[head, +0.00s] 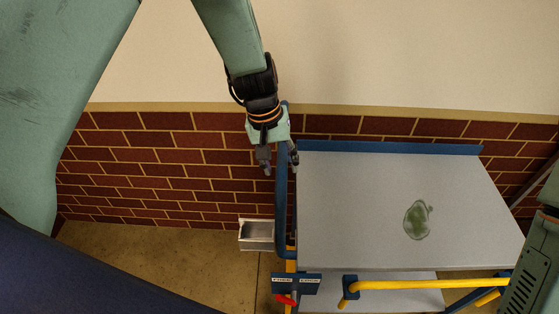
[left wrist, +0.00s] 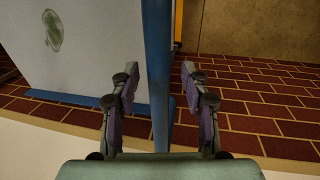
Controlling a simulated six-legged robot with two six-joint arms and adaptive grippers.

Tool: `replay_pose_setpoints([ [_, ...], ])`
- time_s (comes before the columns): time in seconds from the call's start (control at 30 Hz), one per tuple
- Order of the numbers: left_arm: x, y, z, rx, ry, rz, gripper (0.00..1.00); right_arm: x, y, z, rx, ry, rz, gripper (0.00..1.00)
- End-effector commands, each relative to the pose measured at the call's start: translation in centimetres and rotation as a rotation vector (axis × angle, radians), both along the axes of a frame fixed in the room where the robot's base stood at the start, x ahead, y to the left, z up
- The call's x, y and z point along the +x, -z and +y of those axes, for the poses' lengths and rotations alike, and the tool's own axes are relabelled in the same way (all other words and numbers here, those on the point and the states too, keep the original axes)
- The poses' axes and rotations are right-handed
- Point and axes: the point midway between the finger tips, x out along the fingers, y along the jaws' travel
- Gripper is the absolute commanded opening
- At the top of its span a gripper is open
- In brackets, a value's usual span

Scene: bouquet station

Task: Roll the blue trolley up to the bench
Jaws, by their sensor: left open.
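The blue trolley has a grey top (head: 370,210) with a raised blue rim (head: 400,148) along its far edge. Its upright blue handle bar (head: 283,215) runs along the left side. My left gripper (head: 280,163) is at the bar's far end, fingers open. In the left wrist view the bar (left wrist: 158,60) passes between the open fingers of my left gripper (left wrist: 160,80), with gaps on both sides. A plate lettered FREE and LOCK (head: 297,283) sits at the near left corner, with a red lever (head: 286,299) below it, toward FREE. My right gripper and the bench are not seen.
A brick wall (head: 170,165) with a cream upper part runs behind the trolley. A small pale metal box (head: 257,234) is left of the handle. A yellow bar (head: 430,284) crosses the trolley's near side. A green stain (head: 417,220) marks the top. Bare floor (head: 150,255) lies left.

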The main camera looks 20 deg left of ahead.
Motion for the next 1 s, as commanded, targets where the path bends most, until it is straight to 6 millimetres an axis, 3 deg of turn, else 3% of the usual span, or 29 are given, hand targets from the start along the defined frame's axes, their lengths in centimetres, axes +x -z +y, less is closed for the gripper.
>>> replay_pose_setpoints([
  [0.17, 0.14, -0.02, -0.01, 0.000, 0.001, 0.000, 0.46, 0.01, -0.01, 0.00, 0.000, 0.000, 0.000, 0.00],
  [0.7, 0.16, -0.02, 0.03, 0.000, 0.000, 0.001, 0.01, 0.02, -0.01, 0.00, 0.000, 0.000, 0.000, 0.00],
  [1.0, 0.09, -0.03, 0.02, -0.001, 0.001, 0.003, 0.00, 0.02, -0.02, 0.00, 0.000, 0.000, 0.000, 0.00],
])
